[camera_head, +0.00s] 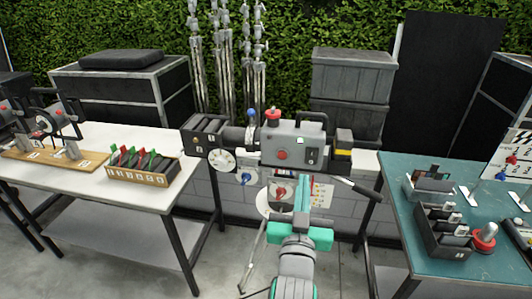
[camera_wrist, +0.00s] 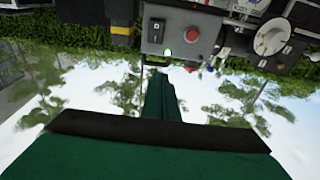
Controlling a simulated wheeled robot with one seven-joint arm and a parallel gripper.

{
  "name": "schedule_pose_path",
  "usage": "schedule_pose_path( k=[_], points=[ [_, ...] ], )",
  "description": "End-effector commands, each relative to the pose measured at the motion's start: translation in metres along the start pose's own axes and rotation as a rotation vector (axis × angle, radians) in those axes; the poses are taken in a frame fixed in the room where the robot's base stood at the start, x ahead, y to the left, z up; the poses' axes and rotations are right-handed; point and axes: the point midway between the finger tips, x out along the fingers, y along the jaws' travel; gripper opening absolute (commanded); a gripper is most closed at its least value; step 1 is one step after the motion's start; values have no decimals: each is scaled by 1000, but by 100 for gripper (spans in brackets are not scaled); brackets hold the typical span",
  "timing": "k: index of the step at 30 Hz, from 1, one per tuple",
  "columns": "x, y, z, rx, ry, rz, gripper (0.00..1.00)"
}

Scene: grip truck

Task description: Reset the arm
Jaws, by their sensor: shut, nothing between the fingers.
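My gripper (camera_head: 303,182) is in the middle of the head view, its teal fingers together and empty. The fingertips point up and away, towards a grey film camera (camera_head: 292,142) with red knobs and a lit green button. In the head view they overlap its lower part; I cannot tell how wide the gap is. In the wrist view, which looks upside down, the green fingers (camera_wrist: 160,95) are together just below the camera's grey side panel (camera_wrist: 178,32).
A white table (camera_head: 60,190) on the left holds a slotted box (camera_head: 140,177) of red and green pieces. A teal table (camera_head: 395,235) on the right holds a dark tray (camera_head: 443,240). Dark crates (camera_head: 352,85) and metal stands (camera_head: 224,70) are behind. Floor shows between the tables.

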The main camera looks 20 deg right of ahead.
Motion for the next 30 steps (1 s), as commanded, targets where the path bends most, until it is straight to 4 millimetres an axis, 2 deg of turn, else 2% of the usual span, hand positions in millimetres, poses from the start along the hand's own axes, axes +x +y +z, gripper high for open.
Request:
schedule_pose_path(
  k=[5, 8, 11, 17, 21, 30],
  points=[
    [-2, -3, 5, -1, -4, -7, 0],
    [-9, -11, 21, -6, -19, -24, 0],
    [-23, -24, 48, -14, -39, -55, 0],
    [-64, -51, 106, -30, -82, -129, 0],
    [-99, -66, 141, -38, -112, -180, 0],
    [-184, -89, 203, -44, -175, -288, 0]
  ],
)
